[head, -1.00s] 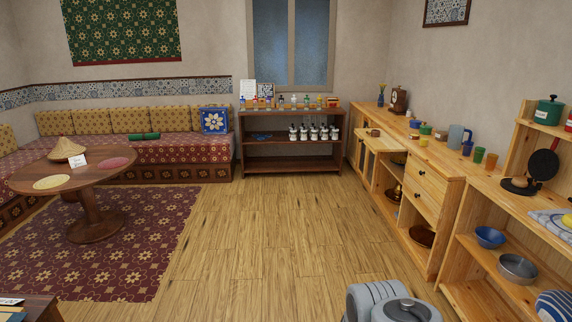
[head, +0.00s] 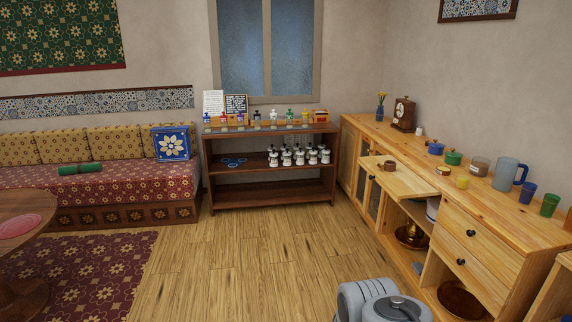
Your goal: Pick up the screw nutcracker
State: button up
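I cannot make out the screw nutcracker for certain. A small round brown wooden thing (head: 389,166) sits on the pull-out board (head: 410,183) of the wooden sideboard; it is too small to tell what it is. My gripper is not in view; only grey links of my own arm show at the bottom, right of centre.
The long wooden sideboard (head: 490,198) runs along the right wall, with a blue mug (head: 507,174), cups and a clock (head: 403,114) on top. A dark shelf (head: 270,197) stands at the back. A round table (head: 40,203) is at left. The wooden floor (head: 240,265) between is clear.

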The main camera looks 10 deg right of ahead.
aim_at(391, 166)
jog(key=z, duration=0.2)
jog(key=i, duration=2.5)
jog(key=z, duration=0.35)
jog(key=i, duration=1.35)
